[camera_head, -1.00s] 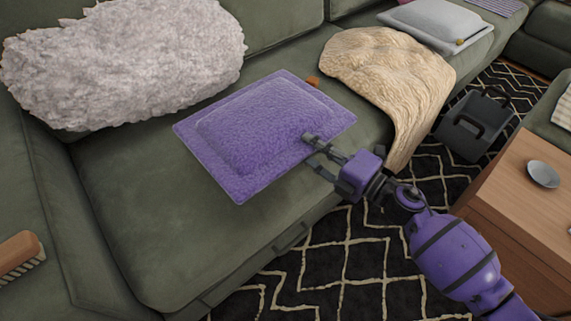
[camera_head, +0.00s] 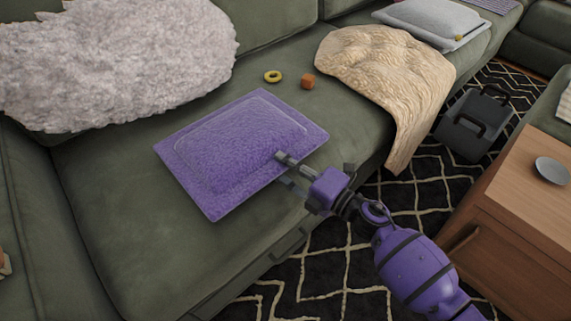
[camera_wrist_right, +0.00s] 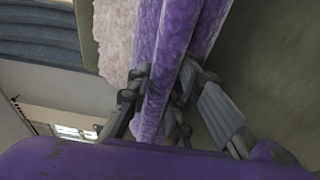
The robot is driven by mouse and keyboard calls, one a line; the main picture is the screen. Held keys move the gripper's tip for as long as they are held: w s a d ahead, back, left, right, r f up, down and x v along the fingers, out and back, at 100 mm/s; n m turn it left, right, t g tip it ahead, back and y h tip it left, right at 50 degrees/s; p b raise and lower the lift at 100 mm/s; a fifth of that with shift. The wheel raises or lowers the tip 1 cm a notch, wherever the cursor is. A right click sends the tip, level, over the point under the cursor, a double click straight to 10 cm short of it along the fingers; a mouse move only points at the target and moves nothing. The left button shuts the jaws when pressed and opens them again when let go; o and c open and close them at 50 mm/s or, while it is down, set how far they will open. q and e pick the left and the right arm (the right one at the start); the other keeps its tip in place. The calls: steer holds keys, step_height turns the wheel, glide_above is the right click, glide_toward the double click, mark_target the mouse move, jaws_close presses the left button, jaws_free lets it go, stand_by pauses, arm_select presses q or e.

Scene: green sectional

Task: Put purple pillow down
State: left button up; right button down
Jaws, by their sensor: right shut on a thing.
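The purple pillow (camera_head: 240,140) is a flat, fuzzy rectangle over the seat of the green sofa (camera_head: 115,195) in the head view. My right gripper (camera_head: 282,168) is shut on the pillow's near right edge. In the right wrist view the pillow (camera_wrist_right: 178,50) runs between the fingers of my right gripper (camera_wrist_right: 165,90). The pillow looks roughly level, close to the seat; I cannot tell whether it touches it. My left gripper is not in view.
A yellow ring (camera_head: 273,76) and a small orange-brown cube (camera_head: 308,82) lie behind the pillow. A fluffy white cushion (camera_head: 120,60) is at the back left, a beige throw (camera_head: 385,75) at right. A wooden table (camera_head: 525,205) stands at right. The seat's front left is clear.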

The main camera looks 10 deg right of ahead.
steer(key=c, duration=1.6)
jaws_free()
steer(key=shift+o, duration=0.2)
steer(key=p+v, duration=0.2)
steer(key=v, duration=1)
steer(key=s+d+f+m+h, duration=0.2)
steer(key=s+f+m+h, duration=0.1)
steer(key=s+f+m, duration=0.3)
steer(key=s+d+f+m+h, duration=0.25)
steer(key=s+m+h, duration=0.2)
steer(key=s, duration=0.45)
steer(key=s+d+f+m+h, duration=0.2)
steer(key=s+f+m+h, duration=0.1)
steer(key=s+f+m, duration=0.3)
steer(key=s+f+m+g+h, duration=0.2)
steer(key=s+m+g, duration=0.5)
steer(key=s, duration=1.7)
steer(key=f+m, duration=0.1)
steer(key=m, duration=0.1)
steer(key=shift+m+g, duration=0.3)
steer(key=shift+m, duration=0.05)
